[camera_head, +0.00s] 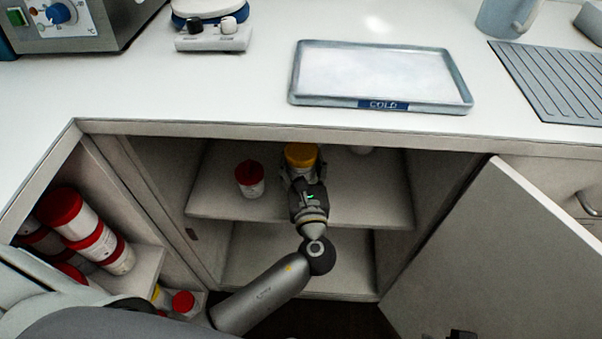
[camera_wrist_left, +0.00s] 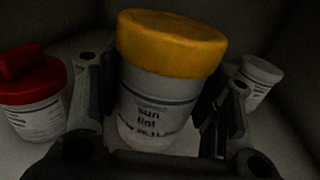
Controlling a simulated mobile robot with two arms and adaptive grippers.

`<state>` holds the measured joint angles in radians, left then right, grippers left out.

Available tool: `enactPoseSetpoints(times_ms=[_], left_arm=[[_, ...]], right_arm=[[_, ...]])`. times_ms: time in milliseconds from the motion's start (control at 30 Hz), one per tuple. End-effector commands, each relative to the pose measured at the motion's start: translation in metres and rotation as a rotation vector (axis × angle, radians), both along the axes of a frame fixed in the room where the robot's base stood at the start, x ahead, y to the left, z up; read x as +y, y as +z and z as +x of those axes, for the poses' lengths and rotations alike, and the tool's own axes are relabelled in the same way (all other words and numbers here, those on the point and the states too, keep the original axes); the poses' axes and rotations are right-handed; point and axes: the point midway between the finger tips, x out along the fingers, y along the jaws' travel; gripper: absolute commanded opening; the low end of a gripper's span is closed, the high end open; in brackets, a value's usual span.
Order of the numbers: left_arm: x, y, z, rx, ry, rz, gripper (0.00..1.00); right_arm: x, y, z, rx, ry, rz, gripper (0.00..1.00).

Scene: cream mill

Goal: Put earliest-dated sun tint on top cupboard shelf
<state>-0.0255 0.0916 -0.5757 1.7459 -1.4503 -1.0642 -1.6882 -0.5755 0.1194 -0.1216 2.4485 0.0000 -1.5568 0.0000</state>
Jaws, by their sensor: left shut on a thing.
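A white jar with a yellow lid (camera_head: 301,155) is in the open cupboard at the upper shelf (camera_head: 360,205). In the left wrist view the jar (camera_wrist_left: 154,90) is upright and its label reads "sun tint"; the date line is too dark to read. My left gripper (camera_head: 303,182) is shut on this jar, one finger on each side of it. I cannot tell whether the jar's base touches the shelf.
A red-lidded jar (camera_head: 250,180) stands left of the held jar, and a white-lidded jar (camera_wrist_left: 262,76) stands to its right. The open cupboard door (camera_head: 500,260) is at the right. A tray marked COLD (camera_head: 455,104) lies on the counter.

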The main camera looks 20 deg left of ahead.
Motion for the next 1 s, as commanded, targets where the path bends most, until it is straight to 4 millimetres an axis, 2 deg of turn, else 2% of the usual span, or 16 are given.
enactPoseSetpoints(times_ms=[133,200,300,667,700,833,1000], left_arm=[[0.003,-0.007,0.004,-0.001,0.001,0.003,0.28],[0.002,-0.023,0.003,0.001,0.0,0.003,0.28],[0.002,-0.035,0.003,0.001,0.0,0.003,0.28],[0.002,-0.037,0.003,0.001,0.001,0.002,0.28],[0.002,-0.037,0.003,0.002,0.001,0.001,0.62],[0.002,-0.037,0.003,0.002,0.0,0.001,0.79],[0.002,-0.037,0.003,0.002,0.0,0.001,0.8]], right_arm=[[-0.001,0.007,-0.003,-0.005,0.0,0.0,0.32],[-0.001,-0.004,-0.003,-0.003,0.0,0.0,0.32],[-0.001,-0.01,-0.003,-0.003,0.0,0.0,0.32],[-0.001,-0.01,-0.003,-0.003,0.0,0.0,0.32],[-0.001,-0.009,-0.003,-0.003,0.0,0.0,0.32],[-0.001,-0.009,-0.003,-0.003,0.0,0.0,0.32],[-0.001,-0.009,-0.003,-0.003,0.0,0.0,0.32]])
